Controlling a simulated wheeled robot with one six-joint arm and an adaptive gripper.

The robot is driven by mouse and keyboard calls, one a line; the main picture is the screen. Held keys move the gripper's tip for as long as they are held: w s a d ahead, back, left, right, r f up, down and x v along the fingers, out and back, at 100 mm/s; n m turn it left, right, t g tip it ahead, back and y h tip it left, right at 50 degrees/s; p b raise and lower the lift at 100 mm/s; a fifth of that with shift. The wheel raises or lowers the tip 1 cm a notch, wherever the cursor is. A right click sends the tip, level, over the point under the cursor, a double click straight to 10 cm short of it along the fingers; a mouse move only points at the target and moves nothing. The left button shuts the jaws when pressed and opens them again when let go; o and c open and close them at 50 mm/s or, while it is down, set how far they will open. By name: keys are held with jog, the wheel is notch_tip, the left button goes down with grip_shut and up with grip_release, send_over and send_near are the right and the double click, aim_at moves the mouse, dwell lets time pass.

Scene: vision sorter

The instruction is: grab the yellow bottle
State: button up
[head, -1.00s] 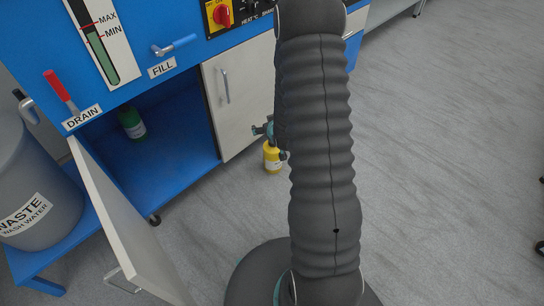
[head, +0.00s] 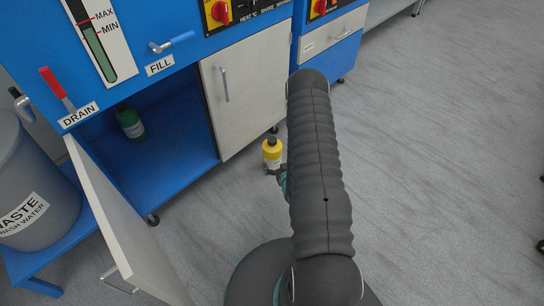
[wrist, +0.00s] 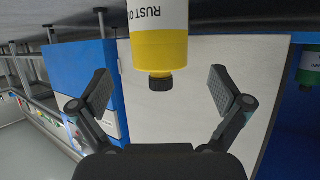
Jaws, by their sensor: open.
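The yellow bottle (head: 272,153) has a dark cap and stands upright on the grey floor, in front of the closed white cabinet door and left of my arm in the head view. In the wrist view the bottle (wrist: 158,50) appears upside down, with a white label and its black cap toward my gripper. My gripper (wrist: 160,88) is open, its two pads apart on either side of the bottle's cap end with gaps on both sides. In the head view my gripper is mostly hidden behind my arm; a small part shows beside the bottle's lower right.
A blue machine cabinet (head: 180,172) stands behind, with a closed white door (head: 245,95) and an open white door (head: 122,225) reaching forward. A green bottle (head: 130,123) stands inside. A grey waste bin (head: 30,190) is at left.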

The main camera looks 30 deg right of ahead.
aim_at(275, 156)
jog(key=x, duration=0.5)
jog(key=shift+w+f, duration=0.15)
jog(key=shift+w, duration=0.1)
jog(key=x, duration=0.5)
jog(key=shift+d+f+b, duration=0.1)
jog(key=shift+f+b, duration=0.2)
jog(key=shift+b, duration=0.05)
jog(key=shift+r, duration=0.1)
jog(key=c, duration=1.6)
